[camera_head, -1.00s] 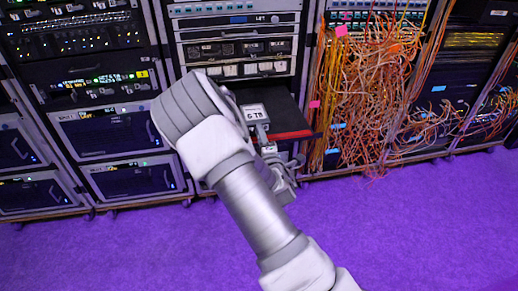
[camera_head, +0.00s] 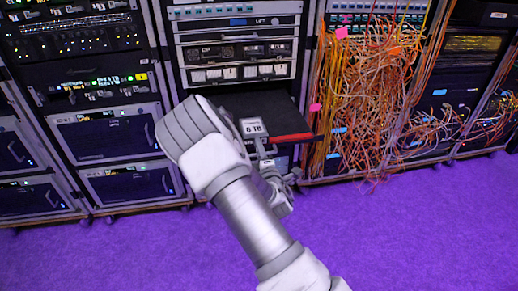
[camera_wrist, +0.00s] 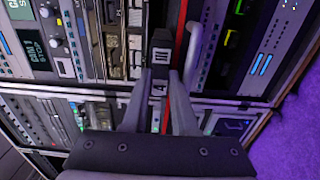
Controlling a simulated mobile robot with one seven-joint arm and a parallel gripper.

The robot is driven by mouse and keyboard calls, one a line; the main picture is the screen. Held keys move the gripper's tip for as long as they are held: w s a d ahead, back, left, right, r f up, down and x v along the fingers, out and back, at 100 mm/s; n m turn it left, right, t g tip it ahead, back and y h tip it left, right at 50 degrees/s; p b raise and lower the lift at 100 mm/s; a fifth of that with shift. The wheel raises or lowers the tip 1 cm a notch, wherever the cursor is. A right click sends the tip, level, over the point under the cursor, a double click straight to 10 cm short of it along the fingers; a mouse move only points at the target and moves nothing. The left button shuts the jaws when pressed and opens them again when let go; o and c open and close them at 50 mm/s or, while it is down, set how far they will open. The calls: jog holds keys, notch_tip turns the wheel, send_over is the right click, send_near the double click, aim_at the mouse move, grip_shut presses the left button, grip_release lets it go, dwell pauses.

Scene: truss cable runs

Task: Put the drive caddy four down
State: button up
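The drive caddy (camera_head: 254,127) is a small dark block with a pale label that seems to read 6 TB. It sits in front of the dark shelf (camera_head: 275,105) of the middle rack, beside a red bar (camera_head: 292,138). My gripper (camera_head: 262,150) is at the caddy's near end, partly hidden by my own arm. In the wrist view my gripper (camera_wrist: 161,78) has its fingers closed in on both sides of the dark caddy (camera_wrist: 161,42), which carries a white marking. Whether the caddy touches the shelf is hidden.
Rack units with a row of labelled bays (camera_head: 240,72) stand above the shelf. A tangle of orange cables (camera_head: 365,100) hangs just to the right. Server cabinets (camera_head: 105,135) stand at the left. The purple floor (camera_head: 420,230) in front is clear.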

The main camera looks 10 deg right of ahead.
jog(key=shift+o, duration=0.6)
jog(key=shift+r, duration=0.15)
